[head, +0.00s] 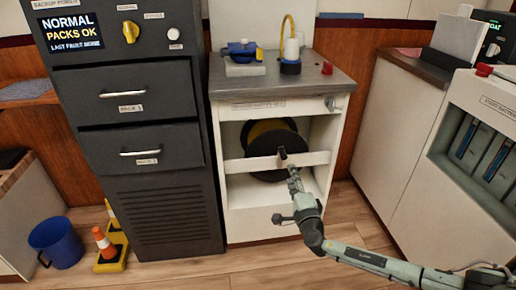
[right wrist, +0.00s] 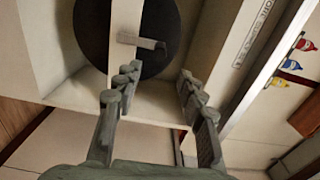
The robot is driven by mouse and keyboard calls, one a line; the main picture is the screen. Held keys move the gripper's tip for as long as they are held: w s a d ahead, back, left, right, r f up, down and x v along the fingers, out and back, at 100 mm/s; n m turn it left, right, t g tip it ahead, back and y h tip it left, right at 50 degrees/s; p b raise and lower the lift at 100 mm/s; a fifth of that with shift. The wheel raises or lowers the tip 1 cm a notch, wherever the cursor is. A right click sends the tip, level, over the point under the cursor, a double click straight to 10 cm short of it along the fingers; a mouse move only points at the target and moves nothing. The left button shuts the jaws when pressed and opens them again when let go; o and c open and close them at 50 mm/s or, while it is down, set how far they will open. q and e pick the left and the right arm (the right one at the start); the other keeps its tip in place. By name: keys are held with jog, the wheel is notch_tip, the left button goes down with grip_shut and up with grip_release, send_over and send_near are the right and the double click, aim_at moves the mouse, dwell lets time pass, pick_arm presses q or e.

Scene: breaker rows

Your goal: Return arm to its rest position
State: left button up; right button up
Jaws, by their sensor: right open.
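My right arm comes in from the lower right of the head view. Its gripper (head: 287,197) is open and empty in front of the white cabinet (head: 244,222). In the right wrist view, the two fingers of the right gripper (right wrist: 158,80) are spread apart with nothing between them. A small dark lever (head: 283,154) sticks out at the white crossbar (head: 240,165), just above the gripper; it also shows beyond the fingertips in the right wrist view (right wrist: 142,41). I cannot tell whether the upper finger touches the crossbar. My left gripper is not in view.
A dark reel (head: 262,142) sits behind the crossbar. A dark drawer cabinet (head: 165,215) stands to the left, with a blue bucket (head: 56,243) and an orange cone (head: 105,244) near it. White units (head: 400,125) stand at right. Some wood floor (head: 260,262) in front is clear.

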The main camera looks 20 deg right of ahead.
jog(key=s+a+f+m+g+h, duration=0.1)
jog(key=s+f+m+g, duration=0.55)
jog(key=m, duration=0.85)
jog(key=s+a+f+m+g+h, duration=0.1)
jog(key=s+f+m+g, duration=0.2)
jog(key=s+f+m, duration=0.8)
jog(key=s+a+f+m+g+y, duration=0.1)
jog(key=s+a+m+g+y, duration=0.1)
jog(key=s+m, duration=0.5)
jog(key=s+a+f+m+g+y, duration=0.1)
jog(key=s+m, duration=0.7)
jog(key=m, duration=0.9)
jog(key=a+g+y, duration=0.1)
jog(key=a+g, duration=0.1)
jog(key=a, duration=0.1)
jog(key=shift+a+f+y, duration=0.15)
jog(key=shift+a+y, duration=0.25)
jog(key=shift+c, duration=0.5)
